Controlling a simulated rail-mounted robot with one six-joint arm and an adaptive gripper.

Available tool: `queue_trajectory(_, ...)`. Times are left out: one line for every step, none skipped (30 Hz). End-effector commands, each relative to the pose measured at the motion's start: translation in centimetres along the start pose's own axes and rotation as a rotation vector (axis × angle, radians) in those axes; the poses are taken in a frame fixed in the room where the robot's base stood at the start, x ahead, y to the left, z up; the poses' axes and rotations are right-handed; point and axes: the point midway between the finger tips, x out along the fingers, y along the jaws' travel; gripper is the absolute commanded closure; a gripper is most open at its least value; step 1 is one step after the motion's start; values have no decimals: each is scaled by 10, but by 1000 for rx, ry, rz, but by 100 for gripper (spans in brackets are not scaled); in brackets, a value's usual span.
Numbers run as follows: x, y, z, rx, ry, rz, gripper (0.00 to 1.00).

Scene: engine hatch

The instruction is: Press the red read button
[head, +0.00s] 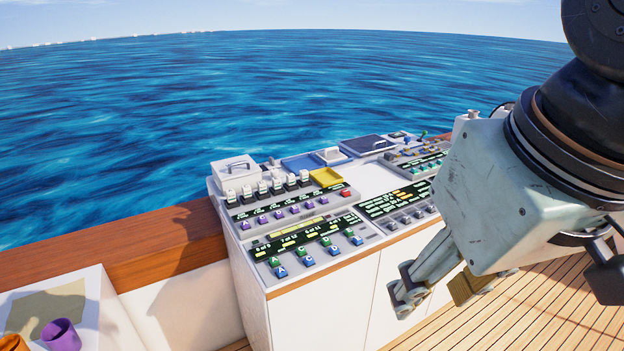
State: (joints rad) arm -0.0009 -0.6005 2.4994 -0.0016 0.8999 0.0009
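A small red button (346,193) sits at the right end of a row of purple buttons on the console (375,180). Nothing covers it in the head view. Any lettering on it is too small to read. My gripper (436,290) is at the right of the head view, pointing down, in front of the console's right part. Its two fingers are apart with nothing visible between them. It is away from the red button, to its right and lower in the picture. My gripper and arm hide part of the console's right side.
Several black-and-white switches (278,187) stand behind the purple buttons, beside a white lidded box (237,174) and a yellow tray (326,177). Green and blue buttons (303,254) line the front edge. A wooden rail (165,237) runs left. A purple cup (62,335) stands lower left.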

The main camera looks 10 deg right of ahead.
Motion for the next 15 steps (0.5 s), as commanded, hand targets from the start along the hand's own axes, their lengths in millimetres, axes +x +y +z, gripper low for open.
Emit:
queue_trajectory(0, 0, 0, 0, 0, 0, 60)
queue_trajectory(0, 0, 0, 0, 0, 0, 60)
queue_trajectory(0, 0, 0, 0, 0, 0, 60)
queue_trajectory(0, 0, 0, 0, 0, 0, 63)
queue_trajectory(0, 0, 0, 0, 0, 0, 65)
queue_trajectory(0, 0, 0, 0, 0, 0, 69)
queue_trajectory(0, 0, 0, 0, 0, 0, 72)
queue_trajectory(0, 0, 0, 0, 0, 0, 75)
queue_trajectory(0, 0, 0, 0, 0, 0, 78)
queue_trajectory(0, 0, 0, 0, 0, 0, 81)
queue_trajectory(0, 0, 0, 0, 0, 0, 84)
queue_trajectory(0, 0, 0, 0, 0, 0, 87)
queue_trajectory(0, 0, 0, 0, 0, 0, 90)
queue_trajectory(0, 0, 0, 0, 0, 0, 93)
queue_trajectory(0, 0, 0, 0, 0, 0, 96)
